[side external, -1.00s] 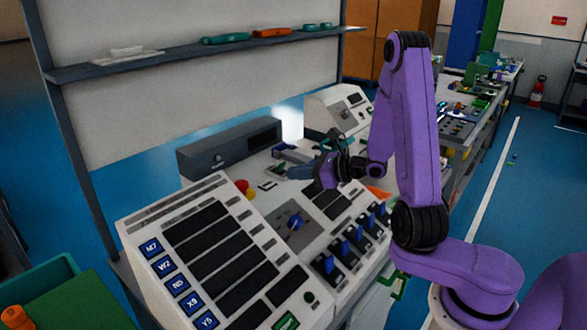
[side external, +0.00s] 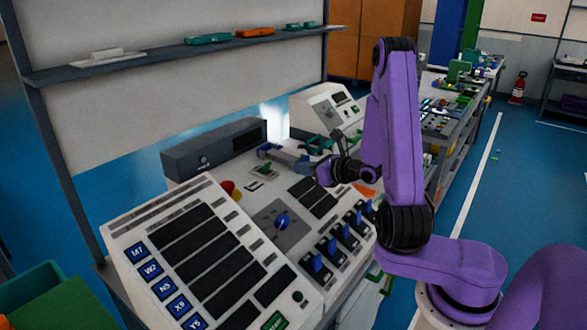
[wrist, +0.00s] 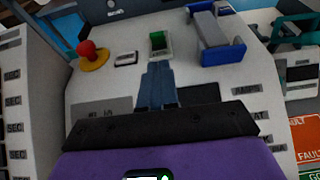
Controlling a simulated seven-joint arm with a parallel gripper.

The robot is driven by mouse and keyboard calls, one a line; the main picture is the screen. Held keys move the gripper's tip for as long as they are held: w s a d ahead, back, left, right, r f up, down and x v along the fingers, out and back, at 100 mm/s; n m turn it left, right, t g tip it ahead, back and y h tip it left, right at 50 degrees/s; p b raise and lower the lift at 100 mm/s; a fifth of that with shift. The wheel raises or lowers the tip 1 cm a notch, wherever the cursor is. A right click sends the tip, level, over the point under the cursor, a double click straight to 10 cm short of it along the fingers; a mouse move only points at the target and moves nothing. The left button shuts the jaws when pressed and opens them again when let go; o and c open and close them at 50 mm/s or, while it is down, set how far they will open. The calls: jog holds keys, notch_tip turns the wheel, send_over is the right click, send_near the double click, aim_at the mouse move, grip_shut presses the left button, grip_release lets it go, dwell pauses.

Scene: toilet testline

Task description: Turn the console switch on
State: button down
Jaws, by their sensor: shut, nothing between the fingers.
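I cannot tell which way the rocker is tipped. My gripper (wrist: 158,66) has its two blue-grey fingers together and empty, pointing toward the switch with a gap left in the picture. In the side external view my gripper (side external: 302,164) is over the back right of the console, right of the switch.
A red mushroom button on a yellow base (wrist: 90,54) is left of the switch. A grey block with blue ends (wrist: 215,35) stands close on its right. A blue rotary knob (side external: 282,222) and several blue levers (side external: 332,245) are nearer the front. A dark box (side external: 215,150) lies behind.

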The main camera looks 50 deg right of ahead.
aim_at(270, 164)
jog(key=x, duration=0.9)
jog(key=shift+w+r+g, duration=0.1)
jog(key=shift+r+g, duration=0.1)
jog(key=shift+g, duration=0.55)
jog(key=shift+w+r+g, duration=0.15)
jog(key=shift+g, duration=0.6)
jog(key=shift+w+r, duration=0.3)
jog(key=shift+r, duration=0.05)
dwell(0.5)
jog(key=shift+w+r+g, duration=0.2)
jog(key=shift+w+g, duration=0.05)
jog(key=shift+g, duration=0.45)
jog(key=shift+w+r, duration=0.5)
jog(key=shift+w, duration=0.45)
jog(key=shift+r, duration=0.1)
dwell(0.4)
jog(key=shift+r, duration=0.7)
jog(key=shift+r, duration=0.1)
